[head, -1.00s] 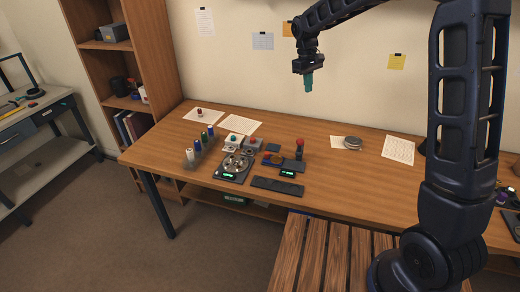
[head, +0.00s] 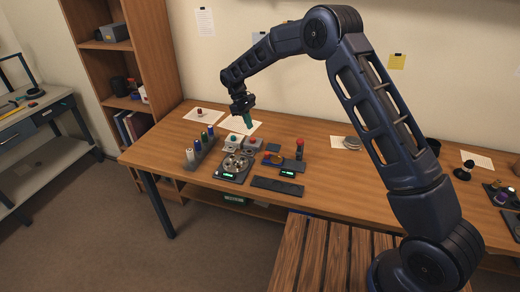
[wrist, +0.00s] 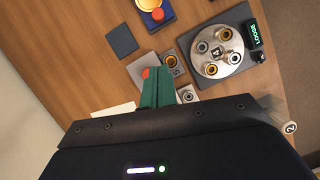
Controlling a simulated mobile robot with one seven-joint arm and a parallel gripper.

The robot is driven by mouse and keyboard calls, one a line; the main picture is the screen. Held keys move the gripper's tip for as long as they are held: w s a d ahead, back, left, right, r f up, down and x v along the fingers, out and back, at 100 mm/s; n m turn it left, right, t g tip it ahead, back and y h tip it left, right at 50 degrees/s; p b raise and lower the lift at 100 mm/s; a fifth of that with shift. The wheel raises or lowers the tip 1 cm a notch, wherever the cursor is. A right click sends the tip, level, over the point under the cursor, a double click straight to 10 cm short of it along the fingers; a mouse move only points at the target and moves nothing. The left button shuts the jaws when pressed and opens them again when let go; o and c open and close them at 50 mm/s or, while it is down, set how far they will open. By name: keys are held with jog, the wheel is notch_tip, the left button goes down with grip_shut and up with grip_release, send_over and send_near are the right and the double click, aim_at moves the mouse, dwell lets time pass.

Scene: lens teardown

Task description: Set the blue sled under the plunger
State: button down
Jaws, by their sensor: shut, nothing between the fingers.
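The blue sled (head: 267,159) is a small block with a red knob, lying on the table left of the plunger. In the wrist view the blue sled (wrist: 144,5) is cut off at the top edge and shows a yellow round part. The plunger (head: 300,148) is a dark upright post with a red top on a dark base with a green display. My gripper (head: 248,121) has teal fingers, closed and empty, above the table behind the button boxes. In the wrist view my gripper (wrist: 158,85) points toward the boxes, well apart from the sled.
A round fixture (head: 235,164) with a display sits in front. A dark square pad (head: 273,147) lies behind the sled.

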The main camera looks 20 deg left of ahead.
aim_at(274, 158)
jog(key=shift+s+a+f, duration=0.4)
jog(key=shift+a+f, duration=0.3)
jog(key=shift+f, duration=0.1)
jog(key=x, duration=0.9)
jog(key=shift+s+d+f, duration=0.1)
jog(key=shift+d+f, duration=0.15)
jog(key=shift+f, duration=0.05)
jog(key=d, duration=0.3)
jog(key=shift+s+f, duration=0.1)
jog(key=shift+s, duration=0.3)
jog(key=shift+s+d, duration=0.1)
jog(key=shift+d, duration=0.35)
jog(key=shift+d, duration=0.1)
jog(key=d, duration=1)
